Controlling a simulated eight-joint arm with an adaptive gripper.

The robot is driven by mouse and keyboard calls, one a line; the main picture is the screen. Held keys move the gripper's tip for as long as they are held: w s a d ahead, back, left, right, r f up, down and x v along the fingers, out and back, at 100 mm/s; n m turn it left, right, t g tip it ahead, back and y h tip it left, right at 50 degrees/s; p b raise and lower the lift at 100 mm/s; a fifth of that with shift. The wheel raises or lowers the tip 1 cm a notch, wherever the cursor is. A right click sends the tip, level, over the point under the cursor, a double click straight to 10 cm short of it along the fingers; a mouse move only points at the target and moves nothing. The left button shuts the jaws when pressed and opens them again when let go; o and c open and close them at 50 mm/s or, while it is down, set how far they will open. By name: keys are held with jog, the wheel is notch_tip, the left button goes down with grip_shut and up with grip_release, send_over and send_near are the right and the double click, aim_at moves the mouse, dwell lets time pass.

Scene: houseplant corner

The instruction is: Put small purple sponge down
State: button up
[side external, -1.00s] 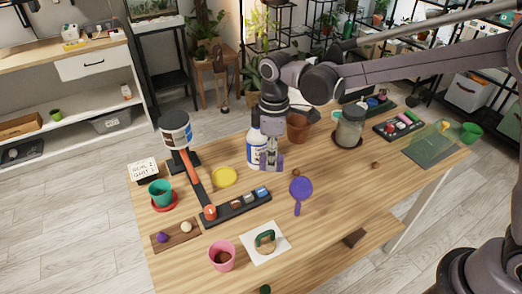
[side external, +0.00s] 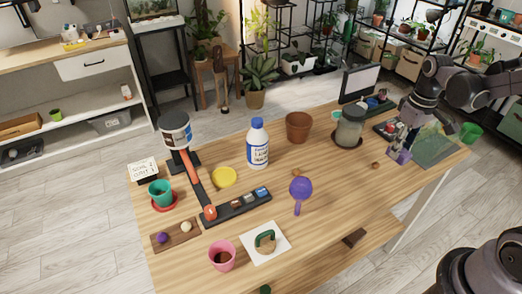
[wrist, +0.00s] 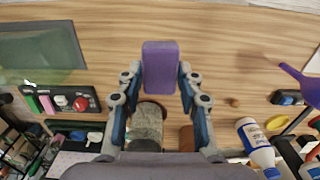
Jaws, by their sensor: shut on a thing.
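The small purple sponge (wrist: 161,68) is a block held upright between the fingers in the wrist view. My gripper (wrist: 160,80) is shut on it, with one finger on each side. In the side external view, my gripper (side external: 399,152) is over the right part of the wooden table, and the sponge (side external: 402,158) shows as a purple patch at its tip. I cannot tell whether the sponge touches the tabletop.
A black tray with coloured items (wrist: 84,92) is close by. A jar (side external: 349,128) on a dark saucer and a small brown ball (side external: 375,166) are to the left. Bare wood lies in front.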

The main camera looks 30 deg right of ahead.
jog(key=w+a+f, duration=0.2)
jog(key=a, duration=0.1)
jog(key=w+a+f, duration=0.2)
jog(key=a, duration=0.1)
jog(key=w+a+f, duration=0.2)
jog(key=a+f, duration=0.1)
jog(key=shift+w, duration=0.3)
jog(key=shift+f, duration=2)
jog(key=shift+f, duration=0.1)
jog(key=o, duration=0.9)
jog(key=shift+o, duration=0.2)
notch_tip(320, 180, up, 12)
jog(key=s+a+r+t, duration=0.4)
jog(key=s+r+t, duration=0.2)
jog(key=s, duration=0.3)
jog(key=shift+s+r+t, duration=0.3)
jog(key=shift+t, duration=0.3)
